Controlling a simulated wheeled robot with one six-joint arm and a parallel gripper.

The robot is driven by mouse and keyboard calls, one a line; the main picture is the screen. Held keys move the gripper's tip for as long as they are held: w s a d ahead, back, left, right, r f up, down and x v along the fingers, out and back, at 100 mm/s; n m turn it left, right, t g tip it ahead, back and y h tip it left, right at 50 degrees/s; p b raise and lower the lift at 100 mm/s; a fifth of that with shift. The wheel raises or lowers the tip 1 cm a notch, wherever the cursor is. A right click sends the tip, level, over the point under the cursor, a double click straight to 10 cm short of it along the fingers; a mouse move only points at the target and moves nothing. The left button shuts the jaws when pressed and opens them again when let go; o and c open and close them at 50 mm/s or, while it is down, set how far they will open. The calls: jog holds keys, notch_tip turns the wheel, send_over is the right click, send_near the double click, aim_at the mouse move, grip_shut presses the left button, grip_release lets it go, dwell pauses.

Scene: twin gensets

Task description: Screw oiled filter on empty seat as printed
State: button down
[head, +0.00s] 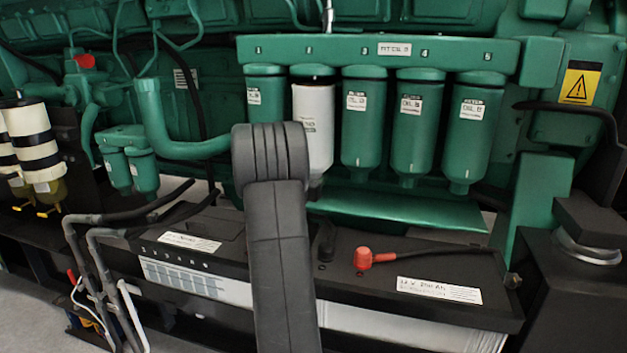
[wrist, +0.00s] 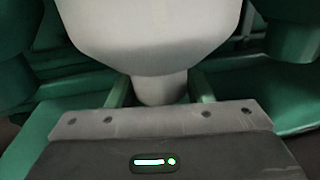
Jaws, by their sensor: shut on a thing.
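A white filter (head: 314,130) hangs upright at the second position of the green filter header (head: 380,50), among green filters. Its top is at the header; a dark line shows there, and I cannot tell whether it is seated. In the wrist view the white filter (wrist: 150,35) fills the top, with its narrow lower stub (wrist: 160,88) between the jaws of my gripper (wrist: 160,95). My gripper is shut on that stub from below. In the head view my arm hides the gripper's grip and part of the first green filter (head: 265,95).
Green filters (head: 364,120) stand close on both sides of the white one. A green ledge (head: 400,210) runs below them. A battery with a red terminal cap (head: 363,258) and cable lies in front. Striped white filters (head: 35,140) stand at far left.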

jog(key=shift+r+b, duration=0.65)
jog(key=shift+r, duration=0.5)
dwell(1.4)
jog(key=shift+f+b, duration=0.55)
jog(key=shift+b, duration=0.2)
dwell(0.7)
jog(key=shift+r, duration=0.1)
jog(key=shift+b, duration=0.7)
jog(key=shift+n+y+b, duration=0.3)
jog(key=shift+y+b, duration=0.1)
jog(key=shift+b, duration=0.2)
jog(key=n+t+y+b, duration=0.1)
jog(key=y+b, duration=0.1)
jog(key=b, duration=0.2)
jog(key=shift+r+n+t+y+b, duration=0.1)
jog(key=shift+n+t+y+b, duration=0.2)
jog(key=shift+n+y+b, duration=0.35)
